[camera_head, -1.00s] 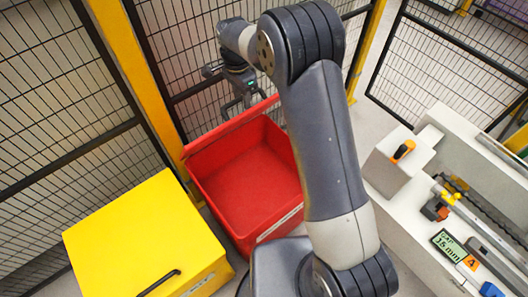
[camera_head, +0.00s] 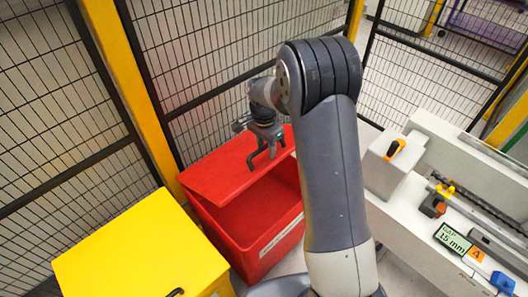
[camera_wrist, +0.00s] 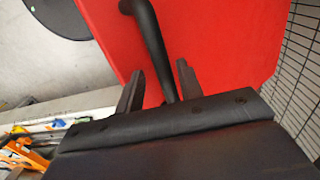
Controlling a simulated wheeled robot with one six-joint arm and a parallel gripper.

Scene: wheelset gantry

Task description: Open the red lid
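The red lid (camera_head: 225,170) is hinged at the back of the red bin (camera_head: 262,238) and slants over its rear part, leaving the front of the opening uncovered. My gripper (camera_head: 266,157) is at the lid's right part, close to its face. In the wrist view, a black bar handle (camera_wrist: 150,40) stands out against the red lid (camera_wrist: 222,50) and runs down between the two fingers of my gripper (camera_wrist: 160,72). The fingers are apart, with gaps beside the bar, so they look open around it. Whether they touch the bar is hard to tell.
A yellow box (camera_head: 135,250) with a closed lid stands left of the red bin. Black mesh fencing (camera_head: 220,70) and a yellow post (camera_head: 130,85) rise close behind. A pale bench (camera_head: 400,215) with tools and a gap display (camera_head: 453,238) is on the right.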

